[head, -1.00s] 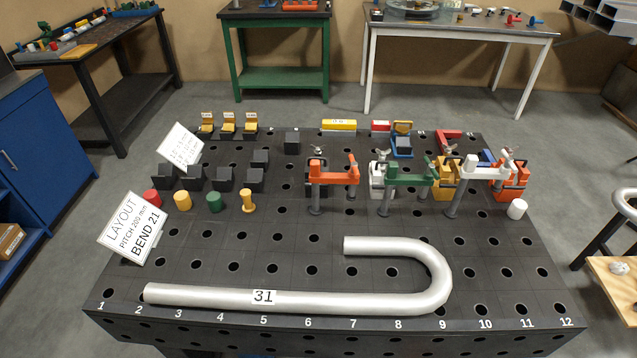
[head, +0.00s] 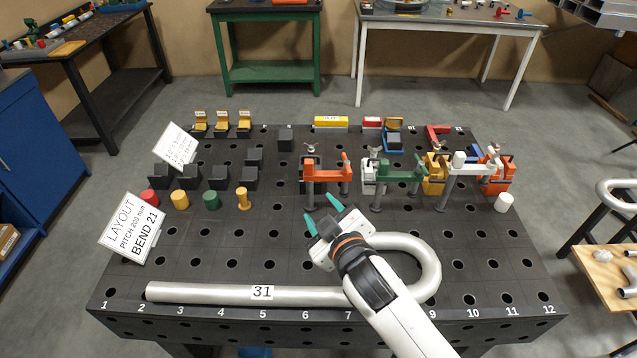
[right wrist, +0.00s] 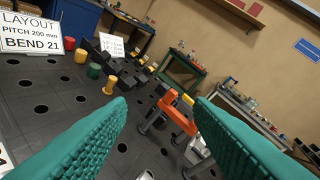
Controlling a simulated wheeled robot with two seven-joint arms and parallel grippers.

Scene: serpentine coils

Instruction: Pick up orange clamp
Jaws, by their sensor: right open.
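The orange clamp (head: 325,175) stands on the dark perforated table, left of the green clamp, with its bar roughly level and a leg at each end. My right gripper (head: 322,212) is open and empty, in front of the orange clamp in the head view and apart from it. Its two teal fingers point toward the back of the table. In the right wrist view the orange clamp (right wrist: 176,115) shows between the spread fingers, farther off, partly hidden by the right-hand finger. My left gripper is not in view.
A green clamp (head: 400,173), yellow clamp (head: 434,175) and white clamp (head: 468,168) stand close on the right. A silver bent tube (head: 210,293) lies in front, partly under my right arm. Coloured cylinders, including a green one (head: 211,200), stand at left.

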